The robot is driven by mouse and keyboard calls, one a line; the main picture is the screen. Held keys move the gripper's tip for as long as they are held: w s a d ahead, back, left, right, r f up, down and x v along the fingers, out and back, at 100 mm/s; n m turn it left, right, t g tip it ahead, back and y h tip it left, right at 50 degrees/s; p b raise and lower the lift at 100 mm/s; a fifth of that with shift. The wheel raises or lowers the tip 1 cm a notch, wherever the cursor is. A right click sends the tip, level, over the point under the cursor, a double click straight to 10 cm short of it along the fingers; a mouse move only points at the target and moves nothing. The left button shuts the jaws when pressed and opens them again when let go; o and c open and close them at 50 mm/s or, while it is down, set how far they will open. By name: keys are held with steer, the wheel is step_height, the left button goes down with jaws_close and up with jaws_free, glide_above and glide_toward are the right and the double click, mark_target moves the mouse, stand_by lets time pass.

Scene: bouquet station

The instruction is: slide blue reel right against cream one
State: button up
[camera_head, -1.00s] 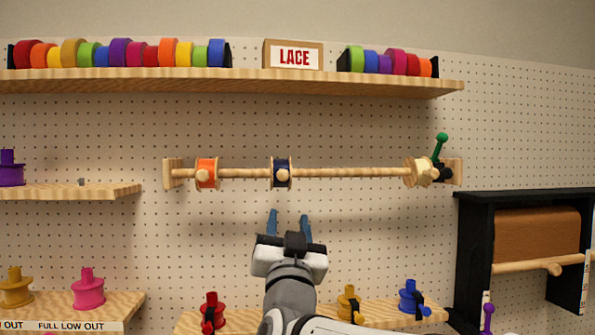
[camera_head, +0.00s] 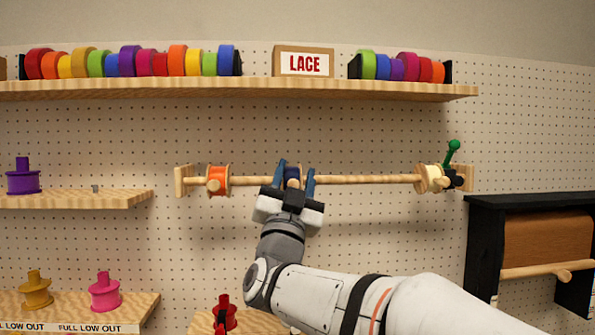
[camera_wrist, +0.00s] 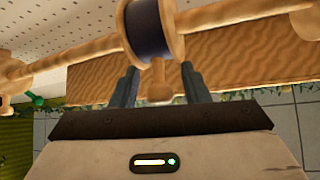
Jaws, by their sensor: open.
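The dark blue reel (camera_head: 292,173) hangs on the wooden rod (camera_head: 365,179), mostly hidden behind my gripper in the head view. My gripper (camera_head: 296,172) is open, with one blue finger on each side of this reel. In the wrist view the blue reel (camera_wrist: 149,30) with pale wooden flanges is just beyond the fingertips (camera_wrist: 157,75), and a wooden knob (camera_wrist: 158,80) shows between the fingers. I cannot tell whether the fingers touch it. The cream reel (camera_head: 429,178) is at the right end of the rod, well apart from the blue one.
An orange reel (camera_head: 217,180) is on the rod to the left. A green-knobbed lever with a black clamp (camera_head: 453,165) stands at the rod's right end. The rod between blue and cream reels is bare. A shelf (camera_head: 250,91) with ribbon rolls runs above.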

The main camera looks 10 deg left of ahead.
steer(key=shift+c, duration=0.4)
jaws_close()
